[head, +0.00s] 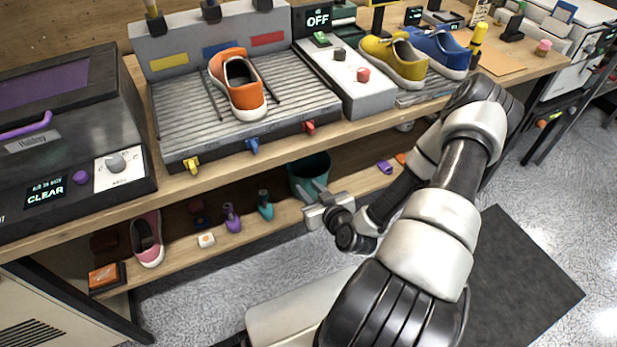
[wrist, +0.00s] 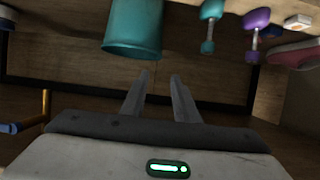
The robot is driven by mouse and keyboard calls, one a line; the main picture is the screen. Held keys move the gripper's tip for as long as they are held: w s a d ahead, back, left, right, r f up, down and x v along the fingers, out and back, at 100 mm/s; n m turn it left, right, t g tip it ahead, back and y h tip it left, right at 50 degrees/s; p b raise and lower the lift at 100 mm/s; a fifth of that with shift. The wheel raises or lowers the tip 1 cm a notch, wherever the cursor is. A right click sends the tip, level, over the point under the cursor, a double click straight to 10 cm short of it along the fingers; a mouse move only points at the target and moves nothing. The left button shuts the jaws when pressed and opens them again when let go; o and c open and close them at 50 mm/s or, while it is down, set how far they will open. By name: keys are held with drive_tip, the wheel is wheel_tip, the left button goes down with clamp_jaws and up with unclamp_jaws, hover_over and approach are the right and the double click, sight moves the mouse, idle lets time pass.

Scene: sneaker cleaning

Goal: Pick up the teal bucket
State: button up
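The teal bucket (head: 309,166) stands on the lower shelf, below the workbench, partly hidden by my gripper in the head view. In the wrist view, which looks upside down, the bucket (wrist: 132,24) is at the top, left of centre. My gripper (head: 309,186) is in front of the bucket, with its fingers pointing toward it. In the wrist view my gripper (wrist: 160,75) shows two separated fingers with nothing between them. The fingertips appear just short of the bucket's edge in that picture; I cannot tell whether they touch it.
The workbench edge (head: 226,161) overhangs the lower shelf (head: 180,259). Teal (head: 265,205) and purple (head: 231,217) bottles and a pink shoe (head: 147,240) stand left of the bucket. Open floor lies in front.

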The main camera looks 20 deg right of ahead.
sight(287, 167)
drive_tip(key=b+x, duration=0.3)
drive_tip(key=x, duration=1.2)
drive_tip(key=shift+w+a+f, duration=0.1)
drive_tip(key=shift+w+f, duration=0.1)
drive_tip(key=shift+w, duration=0.05)
clamp_jaws()
idle(0.8)
